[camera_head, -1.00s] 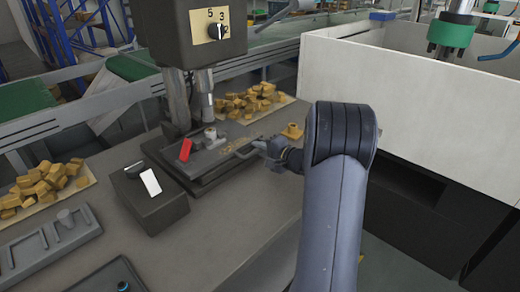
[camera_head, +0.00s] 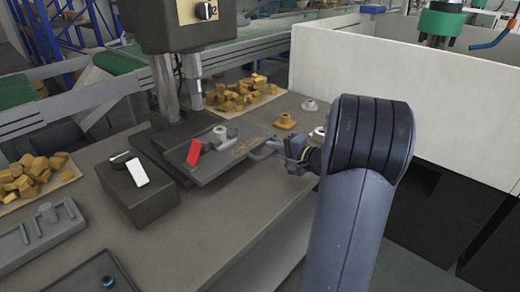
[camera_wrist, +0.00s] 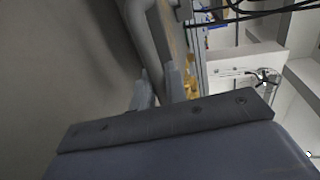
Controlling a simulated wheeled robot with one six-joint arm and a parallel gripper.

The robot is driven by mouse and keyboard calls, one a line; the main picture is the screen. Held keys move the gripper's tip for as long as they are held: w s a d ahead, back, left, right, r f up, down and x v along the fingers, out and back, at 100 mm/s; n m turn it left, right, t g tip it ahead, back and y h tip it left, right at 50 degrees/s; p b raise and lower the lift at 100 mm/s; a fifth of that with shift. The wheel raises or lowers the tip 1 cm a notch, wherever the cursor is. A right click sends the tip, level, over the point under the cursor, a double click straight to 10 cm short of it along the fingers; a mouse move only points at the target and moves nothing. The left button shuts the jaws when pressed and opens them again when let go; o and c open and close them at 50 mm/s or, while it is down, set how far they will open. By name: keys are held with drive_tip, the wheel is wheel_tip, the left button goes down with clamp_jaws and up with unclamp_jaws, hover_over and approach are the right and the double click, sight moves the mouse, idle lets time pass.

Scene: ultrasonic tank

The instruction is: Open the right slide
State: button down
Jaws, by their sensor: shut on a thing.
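The slide (camera_head: 215,165) is a dark flat plate under the drill-like machine, with a red lever (camera_head: 194,152) and a small metal round part on it. It sits out to the right of its dark base (camera_head: 165,138). A grey handle (camera_head: 262,151) reaches from its right side. My gripper (camera_head: 285,149) is shut on the handle's end. My arm hides part of the bench beyond it. In the wrist view, the two fingers (camera_wrist: 159,88) close around the lower end of a grey bar (camera_wrist: 143,35); exact contact is hard to see.
A dark box with a white switch (camera_head: 138,172) stands left of the slide. A small tan flanged part (camera_head: 285,121) stands behind the handle. A white-walled bin (camera_head: 350,70) is at the right. The bench front is mostly clear.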

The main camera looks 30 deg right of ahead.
drive_tip(key=b+v, duration=0.1)
drive_tip(key=v, duration=0.2)
drive_tip(key=f+v, duration=0.1)
drive_tip(key=v, duration=0.2)
drive_tip(key=f+b+v, duration=0.1)
drive_tip(key=v, duration=0.2)
drive_tip(key=shift+s+d+b, duration=0.1)
drive_tip(key=shift+s+b, duration=0.2)
drive_tip(key=shift+s, duration=0.35)
drive_tip(key=c, duration=1.5)
unclamp_jaws()
drive_tip(key=v, duration=1)
drive_tip(key=shift+s+d+r, duration=0.1)
drive_tip(key=shift+s+d, duration=0.05)
drive_tip(key=shift+s, duration=0.2)
drive_tip(key=shift+w, duration=0.1)
drive_tip(key=x, duration=1.1)
drive_tip(key=shift+w, duration=0.1)
